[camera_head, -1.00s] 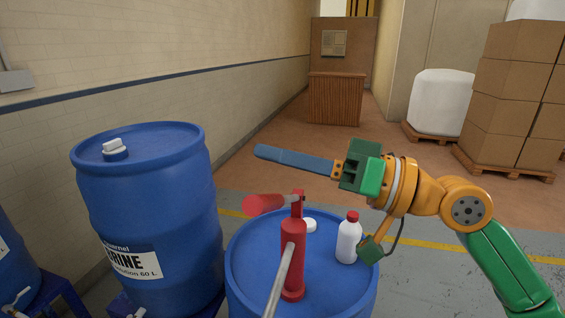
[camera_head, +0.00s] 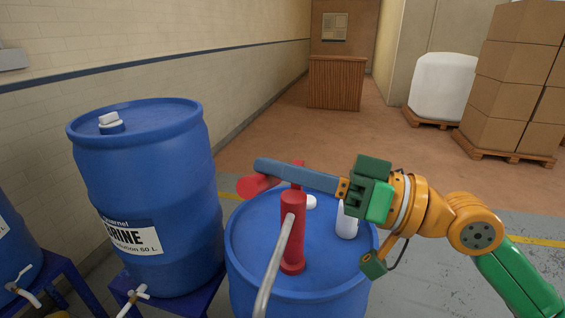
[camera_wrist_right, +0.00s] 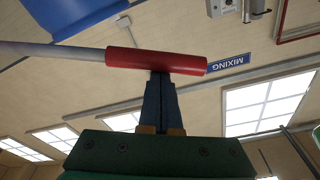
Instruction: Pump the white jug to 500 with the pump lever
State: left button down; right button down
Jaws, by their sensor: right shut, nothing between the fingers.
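The red hand pump (camera_head: 292,225) stands upright on top of a blue drum. Its red lever grip (camera_head: 254,188) sticks out to the left near the pump's top. My right gripper (camera_head: 258,164) is shut and empty; its blue fingers reach leftward past the pump's top, over the lever grip. In the right wrist view the fingertips (camera_wrist_right: 160,76) meet or overlap a red cylinder (camera_wrist_right: 155,62) with a grey rod; contact cannot be told. The white jug (camera_head: 347,224) stands on the drum right of the pump, its top hidden by my gripper. No fill reading is legible. My left gripper is out of view.
The pump's drum (camera_head: 310,283) has a grey pipe (camera_head: 275,266) in front. Another blue drum (camera_head: 150,190) stands at left, close by. Boxes (camera_head: 510,90) and a white container (camera_head: 442,85) stand on pallets at back right.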

jog(key=s+a+f+n+b, duration=0.1)
jog(key=s+f+n+b, duration=0.2)
jog(key=f+b, duration=0.7)
jog(key=shift+s+a+f+n+g, duration=0.2)
jog(key=shift+s+f+n+g, duration=0.1)
jog(key=shift+f+n, duration=0.45)
jog(key=shift+f, duration=0.15)
notch_tip(320, 180, up, 5)
jog(key=p, duration=0.5)
jog(key=b+v, duration=0.6)
jog(key=v, duration=0.3)
jog(key=shift+d+y, duration=0.25)
jog(key=shift+y, duration=0.05)
